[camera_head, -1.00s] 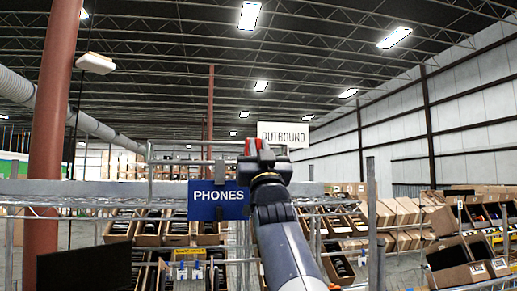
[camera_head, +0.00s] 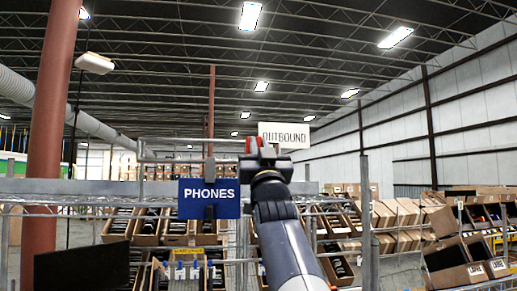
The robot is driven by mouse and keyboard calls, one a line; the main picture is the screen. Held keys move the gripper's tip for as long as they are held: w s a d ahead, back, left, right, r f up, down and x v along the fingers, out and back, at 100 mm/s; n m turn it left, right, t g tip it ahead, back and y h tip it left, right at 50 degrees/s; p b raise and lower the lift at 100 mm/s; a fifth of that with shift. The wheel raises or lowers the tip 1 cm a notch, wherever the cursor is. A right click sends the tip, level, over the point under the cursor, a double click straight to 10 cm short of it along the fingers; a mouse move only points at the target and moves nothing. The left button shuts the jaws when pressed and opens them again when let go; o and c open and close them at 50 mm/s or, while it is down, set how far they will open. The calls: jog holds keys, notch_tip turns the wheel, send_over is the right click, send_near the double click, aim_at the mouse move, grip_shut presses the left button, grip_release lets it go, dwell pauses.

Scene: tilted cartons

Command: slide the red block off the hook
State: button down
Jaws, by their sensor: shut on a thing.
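My gripper (camera_head: 264,158) is in the middle of the view, at the top end of my arm, seen from behind. Small red parts of the red block (camera_head: 249,145) show at the gripper's far end. The gripper is shut on the block, and the jaws hide most of it. A thin grey metal rail (camera_head: 190,161) runs in from the left at the block's height, above the blue PHONES sign (camera_head: 209,198). I cannot make out the hook's tip, or whether the block is still around it.
A wire rack with a grey top rail (camera_head: 90,187) spans the left. Tilted cartons (camera_head: 147,228) of dark items fill shelves behind it. More cartons (camera_head: 455,262) stand at right. A white OUTBOUND sign (camera_head: 284,135) hangs behind my gripper. Open air lies above.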

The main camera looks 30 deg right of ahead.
jog(key=c, duration=1.5)
grip_release()
jog(key=shift+s+d, duration=0.1)
jog(key=shift+d, duration=0.15)
jog(key=shift+o, duration=0.3)
jog(key=b+v, duration=0.6)
jog(key=v, duration=0.4)
jog(key=shift+s+f, duration=0.25)
jog(key=shift+f, duration=0.05)
jog(key=shift+a, duration=0.15)
